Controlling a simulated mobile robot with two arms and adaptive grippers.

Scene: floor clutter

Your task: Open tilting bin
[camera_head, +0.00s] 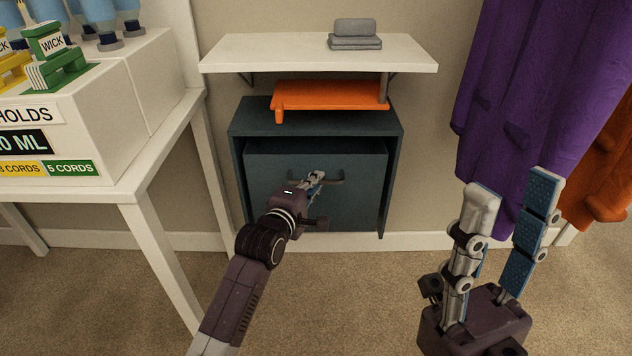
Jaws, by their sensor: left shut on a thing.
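The tilting bin is a dark teal cabinet (270,122) against the wall, with a front panel (360,205) that carries a dark bar handle (332,181). A dark gap shows above the panel's top edge, so the front seems tipped out a little. My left gripper (318,177) is at the left part of the handle and is shut on it; its fingers are small in view and partly hide the handle. My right gripper (512,195) is raised at the right, its fingers apart with nothing between them, away from the bin.
An orange piece (330,95) lies over the bin's top. A white table (150,190) with boxes stands left. Purple cloth (530,90) hangs right. Carpet (340,300) in front is clear.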

